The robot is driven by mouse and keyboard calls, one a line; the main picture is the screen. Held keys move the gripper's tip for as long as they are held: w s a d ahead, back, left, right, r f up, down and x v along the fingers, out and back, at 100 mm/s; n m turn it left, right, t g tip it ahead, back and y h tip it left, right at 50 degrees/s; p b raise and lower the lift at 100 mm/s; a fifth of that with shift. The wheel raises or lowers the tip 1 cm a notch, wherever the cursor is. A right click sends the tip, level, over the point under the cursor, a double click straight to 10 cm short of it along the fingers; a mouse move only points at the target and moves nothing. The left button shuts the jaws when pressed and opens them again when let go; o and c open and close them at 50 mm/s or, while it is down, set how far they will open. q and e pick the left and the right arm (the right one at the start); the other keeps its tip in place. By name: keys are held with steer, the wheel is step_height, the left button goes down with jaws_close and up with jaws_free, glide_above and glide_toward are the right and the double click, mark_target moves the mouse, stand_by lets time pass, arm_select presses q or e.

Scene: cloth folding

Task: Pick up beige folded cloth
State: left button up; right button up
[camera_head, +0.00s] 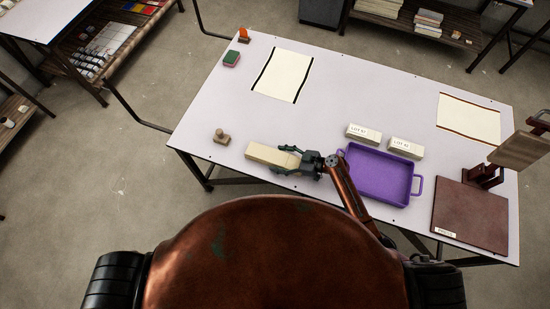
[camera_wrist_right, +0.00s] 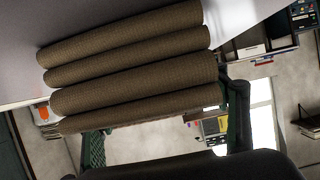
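The beige folded cloth (camera_head: 270,155) is a long, flat bundle at the table's near edge in the head view. In the right wrist view the cloth (camera_wrist_right: 130,62) fills the upper middle as several stacked rounded folds, darker brown there. My right gripper (camera_head: 281,159) is at the cloth's right end, with one finger along each long side. Whether the fingers press on the cloth is unclear. My left gripper is not in view.
A purple tray (camera_head: 415,188) stands right of my right gripper, with two labelled boxes (camera_head: 363,134) behind it. A small wooden knob (camera_head: 221,137) stands left of the cloth. A brown board (camera_head: 470,212) lies at the right. The table's middle (camera_head: 350,95) is clear.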

steer(key=c, duration=1.2)
steer(key=shift+r, duration=0.1)
